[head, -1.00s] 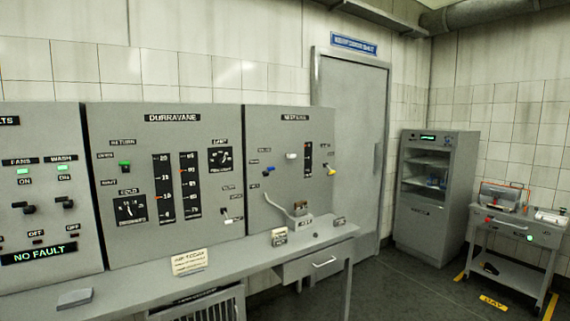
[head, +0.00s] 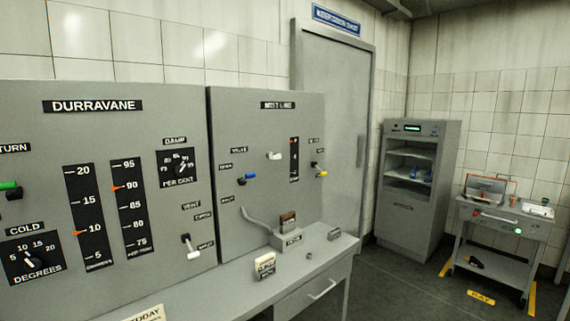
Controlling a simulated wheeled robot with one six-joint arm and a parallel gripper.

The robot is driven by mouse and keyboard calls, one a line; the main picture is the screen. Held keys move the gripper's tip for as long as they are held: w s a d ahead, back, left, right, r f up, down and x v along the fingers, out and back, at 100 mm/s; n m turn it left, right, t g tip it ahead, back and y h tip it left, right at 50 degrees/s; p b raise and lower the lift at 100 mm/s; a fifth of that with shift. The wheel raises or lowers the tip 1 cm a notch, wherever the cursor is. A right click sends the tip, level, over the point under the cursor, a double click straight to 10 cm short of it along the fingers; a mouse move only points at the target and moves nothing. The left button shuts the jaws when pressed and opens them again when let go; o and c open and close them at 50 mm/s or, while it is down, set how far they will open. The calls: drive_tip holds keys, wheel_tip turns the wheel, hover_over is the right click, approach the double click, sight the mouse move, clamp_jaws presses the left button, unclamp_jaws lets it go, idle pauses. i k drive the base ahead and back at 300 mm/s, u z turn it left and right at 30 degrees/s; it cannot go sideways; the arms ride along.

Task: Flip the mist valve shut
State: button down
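The mist panel (head: 263,125), a grey upright panel whose heading seems to read "MIST LINE", stands right of the Durravane panel in the head view. A blue-tipped lever (head: 249,177) on a dark base sits at its left, below a small label that seems to read "VALVE" (head: 239,150). Small labels above and below the lever are too blurred to read surely. The blue tip points right and slightly up. A white-tipped lever (head: 275,156) and a yellow-tipped lever (head: 321,174) are further right on this panel. My gripper is not in view.
A bent grey pipe (head: 262,222) and a small block (head: 289,236) are below the blue lever. The desk (head: 225,288) runs along the panels' foot. The Durravane panel (head: 110,130) has its own levers. A cabinet (head: 415,190) and cart (head: 500,225) stand right; floor before them is open.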

sight(247, 177)
drive_tip(key=i, duration=0.95)
drive_tip(key=u, duration=0.9)
drive_tip(key=i, duration=0.75)
drive_tip(key=u, duration=0.65)
